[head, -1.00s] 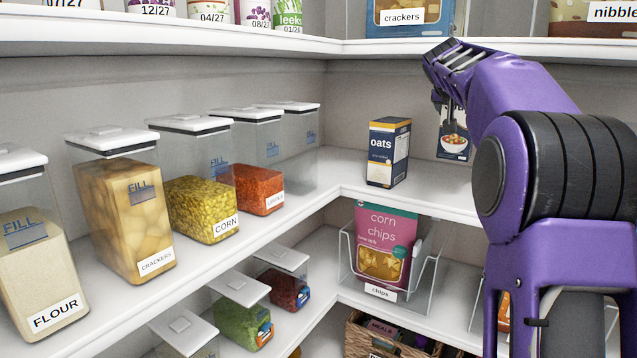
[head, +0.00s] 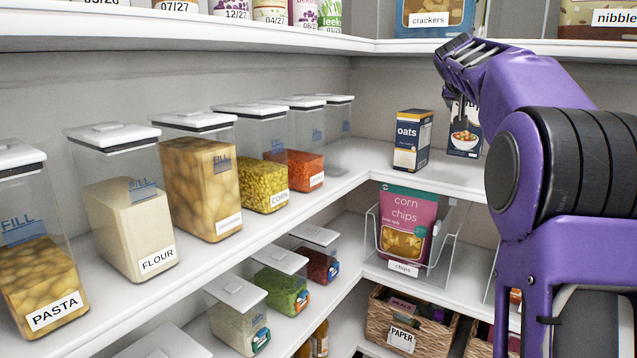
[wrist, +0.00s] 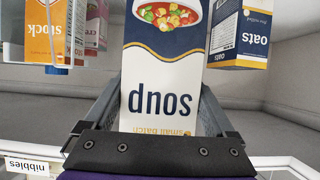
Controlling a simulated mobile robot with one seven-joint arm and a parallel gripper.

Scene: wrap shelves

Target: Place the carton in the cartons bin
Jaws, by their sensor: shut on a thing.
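A soup carton (wrist: 162,75), white and dark blue with a bowl picture, shows large and upside down in the wrist view. In the head view the carton (head: 466,136) is partly hidden behind my arm, close beside the oats carton. My gripper (head: 461,100) is shut on the soup carton from above, with a grey finger along each side in the wrist view. The head view does not show clearly whether the carton touches the shelf. No bin labelled for cartons is readable in either view.
An oats carton (head: 412,140) stands on the middle shelf (head: 362,166); an orange stock carton (wrist: 57,32) shows in the wrist view. The upper shelf (head: 455,48) overhangs my gripper. Below are a corn chips bin (head: 452,232) and a wicker PAPER basket (head: 437,338). Several lidded containers line the left.

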